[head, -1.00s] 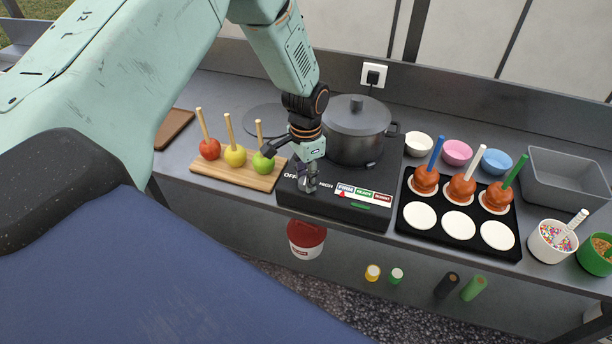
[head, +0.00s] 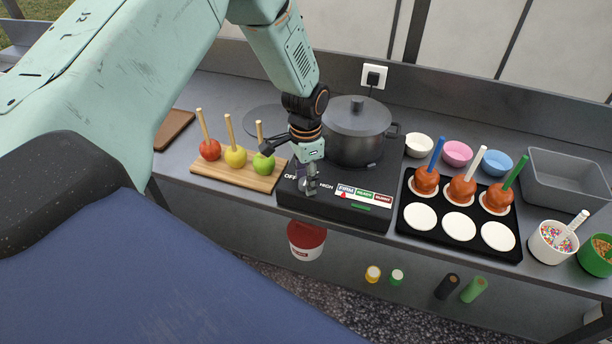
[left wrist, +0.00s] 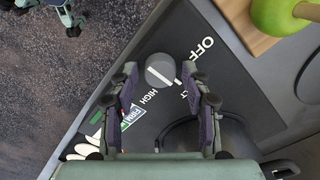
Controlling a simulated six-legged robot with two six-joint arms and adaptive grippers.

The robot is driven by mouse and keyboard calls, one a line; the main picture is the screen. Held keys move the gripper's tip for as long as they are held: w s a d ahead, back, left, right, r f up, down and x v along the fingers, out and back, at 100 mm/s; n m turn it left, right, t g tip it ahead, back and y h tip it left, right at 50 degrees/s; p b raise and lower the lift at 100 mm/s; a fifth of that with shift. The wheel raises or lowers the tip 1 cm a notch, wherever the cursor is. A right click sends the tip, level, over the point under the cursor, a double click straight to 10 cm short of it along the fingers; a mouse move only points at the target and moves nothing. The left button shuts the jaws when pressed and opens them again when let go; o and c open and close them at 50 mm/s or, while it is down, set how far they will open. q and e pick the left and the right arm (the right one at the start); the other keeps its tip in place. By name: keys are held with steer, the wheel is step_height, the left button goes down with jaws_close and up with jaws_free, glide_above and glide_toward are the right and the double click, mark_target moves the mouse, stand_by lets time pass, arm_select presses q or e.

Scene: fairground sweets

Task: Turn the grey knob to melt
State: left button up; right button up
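The grey knob (left wrist: 160,70) shows in the left wrist view as a round disc with a white line across it, on the black hot plate (head: 365,217). The line's end lies near the partly hidden label ending in "LT", between "OFF" and "HIGH". My left gripper (left wrist: 161,72) is open, with one finger on each side of the knob and a visible gap to each. In the head view my left gripper (head: 308,190) points down at the plate's front left and hides the knob.
A lidded grey pot (head: 357,130) stands on the plate behind the gripper. A wooden board (head: 235,178) with apples on sticks is close on the left. A black tray (head: 408,240) with coated apples lies on the right. The counter's front edge is near.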

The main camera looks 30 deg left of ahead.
arm_select(q)
steer(key=shift+o, duration=0.5)
steer(key=shift+r, duration=0.15)
step_height(320, 180, up, 12)
stand_by(0.4)
steer(key=shift+f, duration=0.2)
